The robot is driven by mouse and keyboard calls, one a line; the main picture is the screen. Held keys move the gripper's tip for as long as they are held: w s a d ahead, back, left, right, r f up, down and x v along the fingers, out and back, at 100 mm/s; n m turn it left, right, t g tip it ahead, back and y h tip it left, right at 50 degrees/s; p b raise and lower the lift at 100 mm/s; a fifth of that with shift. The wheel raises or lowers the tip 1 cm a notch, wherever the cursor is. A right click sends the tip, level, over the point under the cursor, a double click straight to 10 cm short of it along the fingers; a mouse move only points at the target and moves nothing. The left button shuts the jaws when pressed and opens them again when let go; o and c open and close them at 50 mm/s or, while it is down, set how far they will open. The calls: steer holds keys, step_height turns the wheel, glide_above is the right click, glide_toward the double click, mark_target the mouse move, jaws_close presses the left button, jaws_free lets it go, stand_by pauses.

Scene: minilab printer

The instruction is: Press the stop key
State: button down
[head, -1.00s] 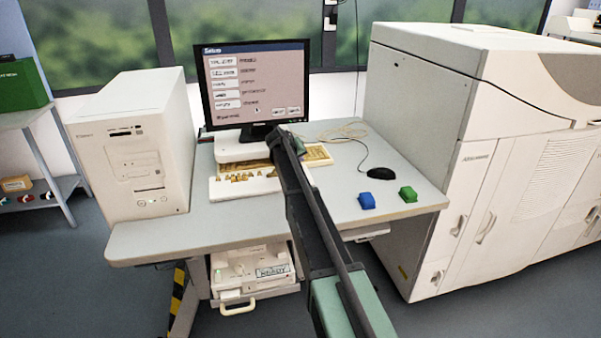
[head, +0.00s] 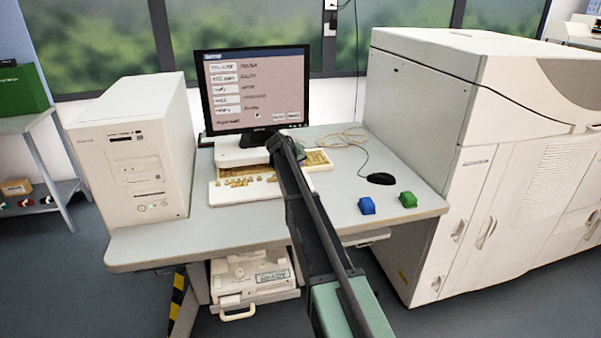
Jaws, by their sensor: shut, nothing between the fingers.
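A white key panel (head: 228,192) with a row of small yellowish keys lies at the front of the desk, left of my arm. A yellowed keyboard (head: 318,161) lies behind it, partly covered by my arm. The key labels are too small to read, so I cannot tell which one is the stop key. My arm reaches up from the bottom of the head view, and its far end is over the right part of the keys. I cannot make out my gripper's fingers; the arm hides them, and whether they touch a key cannot be seen.
A monitor (head: 258,92) showing a menu stands behind the keys. A white computer tower (head: 135,160) is at the left. A black mouse (head: 380,179), a blue block (head: 367,206) and a green block (head: 408,200) are at the right. A large printer (head: 415,130) borders the desk.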

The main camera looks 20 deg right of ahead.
steer(key=shift+f, duration=0.1)
stand_by(0.8)
steer(key=shift+f+b, duration=0.3)
steer(key=shift+b, duration=0.1)
steer(key=shift+f+b, duration=0.35)
steer(key=shift+b, duration=0.05)
stand_by(0.3)
stand_by(0.3)
steer(key=shift+r+p, duration=0.8)
steer(key=shift+p, duration=0.05)
step_height(320, 180, up, 5)
steer(key=p, duration=0.5)
steer(key=shift+r, duration=0.1)
